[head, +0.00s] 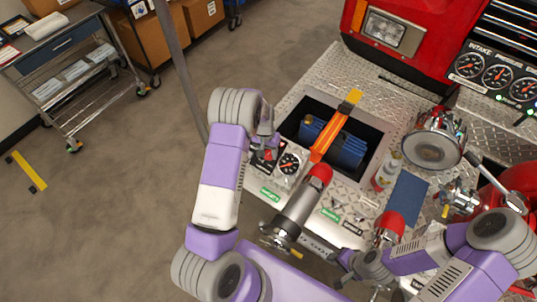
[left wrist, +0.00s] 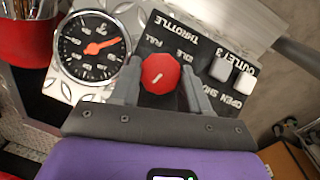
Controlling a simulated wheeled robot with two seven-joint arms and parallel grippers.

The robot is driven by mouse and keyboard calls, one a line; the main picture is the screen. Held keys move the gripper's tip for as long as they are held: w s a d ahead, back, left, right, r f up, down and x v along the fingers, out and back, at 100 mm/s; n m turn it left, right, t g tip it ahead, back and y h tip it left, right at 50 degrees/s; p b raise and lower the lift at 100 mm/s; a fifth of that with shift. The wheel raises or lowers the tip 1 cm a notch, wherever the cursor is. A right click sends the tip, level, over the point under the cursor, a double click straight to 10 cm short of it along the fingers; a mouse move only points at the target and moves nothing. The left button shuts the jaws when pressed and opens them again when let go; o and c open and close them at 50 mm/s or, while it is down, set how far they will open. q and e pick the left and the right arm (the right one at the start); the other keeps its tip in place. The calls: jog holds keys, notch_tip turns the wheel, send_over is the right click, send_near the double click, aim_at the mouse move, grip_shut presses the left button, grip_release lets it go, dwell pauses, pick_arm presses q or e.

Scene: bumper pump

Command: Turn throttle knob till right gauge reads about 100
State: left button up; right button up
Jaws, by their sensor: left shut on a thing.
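The red throttle knob (left wrist: 160,75) with a white pointer mark sits on a black panel (left wrist: 190,40) marked THROTTLE, FULL and IDLE. My left gripper (head: 265,147) is shut on the knob, one finger on each side in the left wrist view. Beside it is a round gauge with an orange needle, in the left wrist view (left wrist: 93,47) and head view (head: 289,163). In the head view the right gauge (head: 523,83) of a row of three is at the upper right; its reading is too small to tell. My right gripper (head: 345,262) is low in the head view, apart from the knob; its jaws are unclear.
An open well (head: 380,160) with blue hose and an orange strap lies behind. A steel cart (head: 85,75) is far left.

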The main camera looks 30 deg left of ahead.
pick_arm(q)
jog(key=n+b, duration=0.1)
jog(key=n+h+b, duration=0.2)
jog(key=n, duration=0.1)
jog(key=shift+a+f+t, duration=0.15)
jog(key=shift+a+t, duration=0.1)
jog(key=shift+t, duration=0.05)
jog(key=shift+s+n+t+h+b, duration=0.1)
jog(key=shift+n+t+h+b, duration=0.3)
jog(key=shift+n+h+b, duration=0.75)
jog(key=shift+n+y, duration=0.25)
jog(key=shift+n, duration=0.2)
jog(key=o, duration=1.1)
jog(key=shift+c, duration=0.2)
jog(key=shift+a, duration=0.1)
jog(key=v, duration=0.7)
jog(key=shift+r+p, duration=0.35)
jog(key=shift+s, duration=0.15)
